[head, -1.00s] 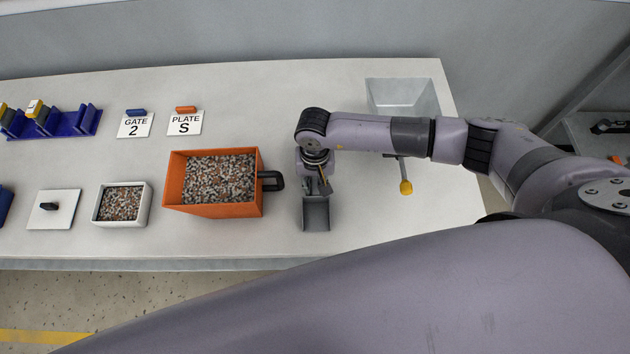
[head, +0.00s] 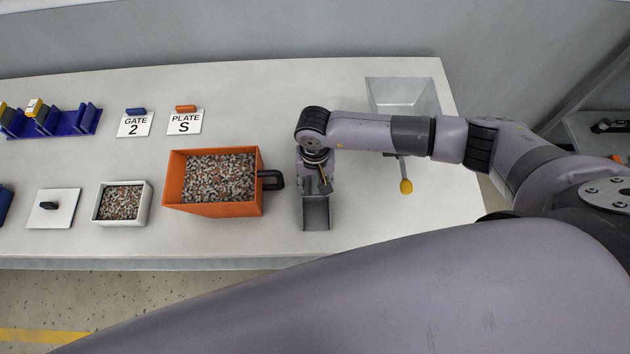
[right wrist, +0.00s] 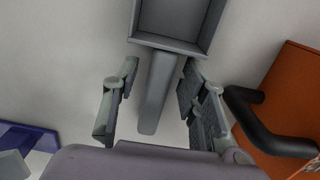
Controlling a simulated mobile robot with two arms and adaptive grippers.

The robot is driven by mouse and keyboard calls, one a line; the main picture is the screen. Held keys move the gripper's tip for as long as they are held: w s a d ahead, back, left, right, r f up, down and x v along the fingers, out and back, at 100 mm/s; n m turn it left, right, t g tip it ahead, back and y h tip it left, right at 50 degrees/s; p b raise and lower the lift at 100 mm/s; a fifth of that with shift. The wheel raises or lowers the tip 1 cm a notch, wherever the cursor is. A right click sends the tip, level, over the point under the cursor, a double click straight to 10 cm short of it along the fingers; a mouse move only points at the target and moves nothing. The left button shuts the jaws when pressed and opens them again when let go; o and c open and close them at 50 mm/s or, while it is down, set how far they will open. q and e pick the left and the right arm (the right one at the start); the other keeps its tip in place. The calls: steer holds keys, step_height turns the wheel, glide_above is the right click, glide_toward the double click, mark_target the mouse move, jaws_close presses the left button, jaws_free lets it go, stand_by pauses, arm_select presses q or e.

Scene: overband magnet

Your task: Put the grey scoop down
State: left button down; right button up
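The grey scoop (head: 316,213) is at the front right part of the table, its open pan toward the front edge; it appears to rest on the tabletop. In the right wrist view its pan (right wrist: 178,20) is at the top and its handle (right wrist: 157,95) runs down between my fingers. My right gripper (right wrist: 158,98) is open around the handle, with a gap showing on both sides. In the head view the wrist above hides the handle. My left gripper is not in view.
An orange bin (head: 213,211) of mixed granules, with a dark handle (head: 272,180), stands close left of the scoop. A white box (head: 121,222) of granules is farther left. A yellow-tipped tool (head: 406,186) and a clear tray (head: 402,96) are to the right. Bare table lies right of the scoop.

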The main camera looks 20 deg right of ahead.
mark_target(315, 182)
step_height(315, 182, up, 12)
steer(key=b, duration=0.4)
steer(key=shift+w, duration=0.35)
steer(key=shift+s+d, duration=0.1)
